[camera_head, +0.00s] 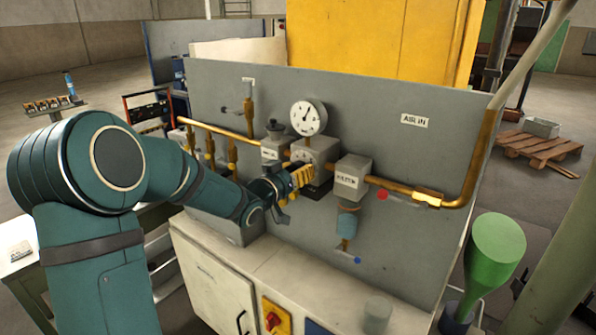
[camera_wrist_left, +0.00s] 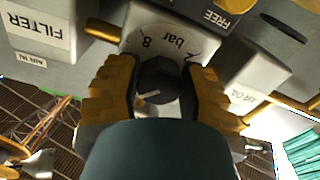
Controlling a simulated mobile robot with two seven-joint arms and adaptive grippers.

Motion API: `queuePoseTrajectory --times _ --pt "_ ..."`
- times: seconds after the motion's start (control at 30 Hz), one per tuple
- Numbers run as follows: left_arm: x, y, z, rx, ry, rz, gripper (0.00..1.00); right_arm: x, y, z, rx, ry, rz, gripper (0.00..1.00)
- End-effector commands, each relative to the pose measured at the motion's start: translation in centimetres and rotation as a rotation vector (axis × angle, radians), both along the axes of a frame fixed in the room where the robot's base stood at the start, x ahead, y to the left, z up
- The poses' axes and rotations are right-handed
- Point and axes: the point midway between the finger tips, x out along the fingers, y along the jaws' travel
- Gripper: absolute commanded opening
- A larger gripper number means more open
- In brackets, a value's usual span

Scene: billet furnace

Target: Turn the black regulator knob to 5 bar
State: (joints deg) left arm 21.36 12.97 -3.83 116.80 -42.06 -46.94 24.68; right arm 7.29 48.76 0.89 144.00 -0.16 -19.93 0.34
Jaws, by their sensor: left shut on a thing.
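The black regulator knob (camera_wrist_left: 160,78) sits between my left gripper's yellow fingers (camera_wrist_left: 160,92) in the left wrist view. The fingers are shut on it from both sides. A white pointer mark shows on the knob. Behind it, the white scale plate (camera_wrist_left: 160,42) shows "8", "bar" and "2" upside down; the rest is hidden. In the head view my left gripper (camera_head: 293,182) reaches the front of the grey regulator block (camera_head: 322,151) and hides the knob. The round white gauge (camera_head: 308,117) stands above the block; its reading is too small to tell.
The filter block (camera_head: 352,173) with its bowl (camera_head: 347,224) is close right of the gripper. Brass pipes (camera_head: 215,129) and valves are at the left. The grey panel (camera_head: 420,165) stands over a pale cabinet (camera_head: 215,285) with a red-yellow switch (camera_head: 273,316). A green funnel-like object (camera_head: 495,250) is at the right.

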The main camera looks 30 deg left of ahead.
Motion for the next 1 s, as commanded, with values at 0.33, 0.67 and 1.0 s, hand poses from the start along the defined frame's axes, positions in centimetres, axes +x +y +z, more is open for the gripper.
queuePoseTrajectory --times 0.33,0.67,1.0 --pt "0.0 0.0 0.0 -0.141 0.012 0.001 0.06 0.0 0.0 0.2 0.0 0.0 0.0 0.0" --pt "0.0 -0.1 0.1 -0.42 0.034 0.001 0.06 0.2 0.0 0.9 -0.001 -0.005 -0.004 0.0" --pt "0.0 -0.2 0.1 -0.649 0.053 -0.001 0.06 0.5 -0.1 1.7 -0.002 -0.011 -0.008 0.0"
